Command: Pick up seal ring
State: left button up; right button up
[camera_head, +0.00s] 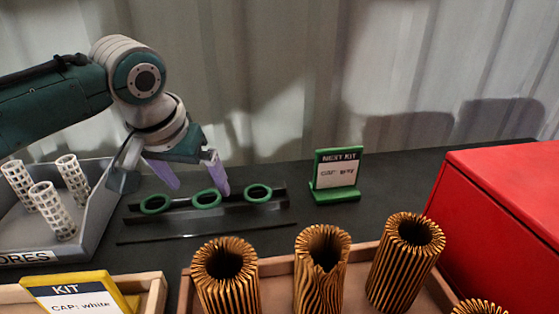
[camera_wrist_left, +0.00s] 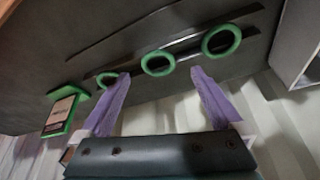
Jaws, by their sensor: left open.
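Three green seal rings lie in a row on a dark rack (camera_head: 234,214): a left one (camera_head: 155,204), a middle one (camera_head: 206,199) and a right one (camera_head: 257,193). My left gripper (camera_head: 200,190) is open and empty, its purple fingers pointing down near the middle ring. In the left wrist view, the middle ring (camera_wrist_left: 157,73) shows just past the gap between the fingertips of the gripper (camera_wrist_left: 160,76). Another ring (camera_wrist_left: 221,41) is clear of the fingers, and the third ring (camera_wrist_left: 107,79) is partly hidden behind one finger. My right gripper is not in view.
A grey bin (camera_head: 93,203) with white mesh cores stands at left. A green sign (camera_head: 337,172) stands behind, right of the rack. Pleated filters (camera_head: 322,260) stand in a wooden tray in front, beside a yellow KIT sign (camera_head: 75,290). A red box (camera_head: 500,205) is at right.

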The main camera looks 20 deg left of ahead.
pick_arm(q)
jog(key=b+x, duration=0.1)
jog(key=x, duration=0.2)
jog(key=shift+d, duration=0.15)
jog(key=shift+r, duration=0.1)
jog(key=c, duration=1.4)
